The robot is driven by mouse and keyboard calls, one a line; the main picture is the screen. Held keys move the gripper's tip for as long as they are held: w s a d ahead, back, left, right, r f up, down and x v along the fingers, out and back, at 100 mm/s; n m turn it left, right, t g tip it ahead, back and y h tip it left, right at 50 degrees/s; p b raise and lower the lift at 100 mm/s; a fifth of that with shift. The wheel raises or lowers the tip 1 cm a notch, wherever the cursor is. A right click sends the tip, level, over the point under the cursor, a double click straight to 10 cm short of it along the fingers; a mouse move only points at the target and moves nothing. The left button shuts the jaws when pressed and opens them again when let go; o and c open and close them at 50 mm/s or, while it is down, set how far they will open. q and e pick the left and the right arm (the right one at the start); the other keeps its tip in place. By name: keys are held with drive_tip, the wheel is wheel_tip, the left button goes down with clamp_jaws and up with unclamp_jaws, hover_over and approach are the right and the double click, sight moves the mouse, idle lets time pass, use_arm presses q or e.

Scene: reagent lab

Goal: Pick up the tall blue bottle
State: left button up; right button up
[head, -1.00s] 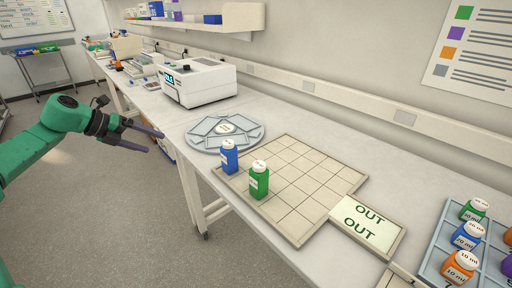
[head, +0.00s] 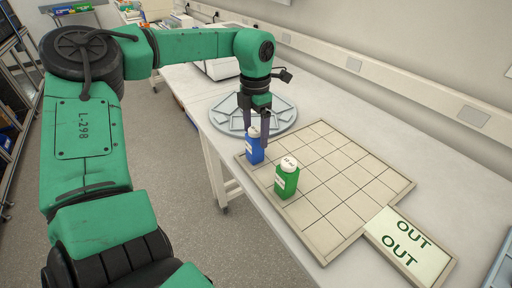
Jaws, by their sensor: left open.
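A green bottle (head: 286,180) with a white cap stands upright on the board, just right of and nearer than the blue one. My right gripper is out of view.
A round grey sectioned tray (head: 285,112) lies behind the bottles, partly hidden by my gripper. A white machine (head: 218,70) stands farther back. An OUT plate (head: 405,245) adjoins the board at the right. The board's far squares are clear.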

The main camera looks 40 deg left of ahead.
sight(254, 154)
use_arm(q)
drive_tip(key=shift+s+f, duration=0.25)
drive_tip(key=shift+f, duration=0.85)
drive_tip(key=shift+w+f, duration=0.15)
clamp_jaws()
